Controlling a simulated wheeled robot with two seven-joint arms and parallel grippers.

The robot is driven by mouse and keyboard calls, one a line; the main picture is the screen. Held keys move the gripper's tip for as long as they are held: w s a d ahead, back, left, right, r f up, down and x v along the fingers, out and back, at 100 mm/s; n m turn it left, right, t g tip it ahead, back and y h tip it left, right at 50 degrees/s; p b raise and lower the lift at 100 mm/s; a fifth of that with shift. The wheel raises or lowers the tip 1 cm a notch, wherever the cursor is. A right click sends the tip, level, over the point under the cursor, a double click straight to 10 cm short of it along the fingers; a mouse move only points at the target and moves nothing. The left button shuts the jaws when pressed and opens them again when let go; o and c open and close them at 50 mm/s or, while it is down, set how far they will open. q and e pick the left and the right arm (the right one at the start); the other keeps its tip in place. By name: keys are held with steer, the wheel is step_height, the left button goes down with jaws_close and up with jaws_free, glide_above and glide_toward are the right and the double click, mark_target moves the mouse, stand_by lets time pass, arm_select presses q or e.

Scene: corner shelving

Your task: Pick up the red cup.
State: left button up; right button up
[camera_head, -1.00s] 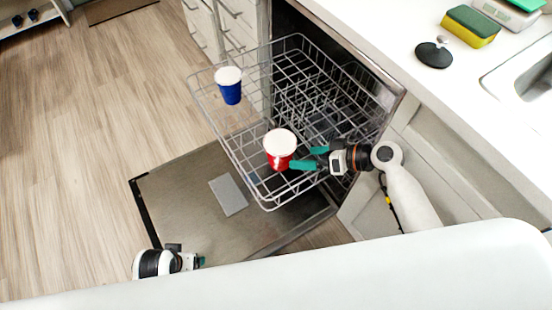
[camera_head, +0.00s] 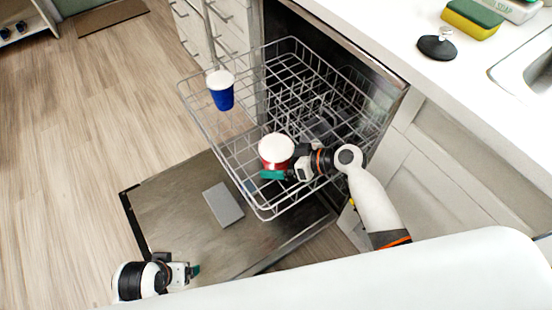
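The red cup (camera_head: 275,150), with a white top, is upright in the front part of the pulled-out dishwasher rack (camera_head: 228,172). My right gripper (camera_head: 274,172) is at the cup, reaching in from the right. One teal finger lies across the near side of the cup, low down. The other finger is hidden behind the cup or the wrist, so I cannot tell whether the gripper has closed on it.
A blue cup (camera_head: 222,97) stands at the rack's left side. The open dishwasher door (camera_head: 170,205) lies below the rack. The counter (camera_head: 400,50) at the right holds a sponge (camera_head: 471,20) and a black round stopper (camera_head: 436,47).

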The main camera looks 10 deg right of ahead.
steer(key=c, duration=1.3)
steer(key=shift+r, duration=0.1)
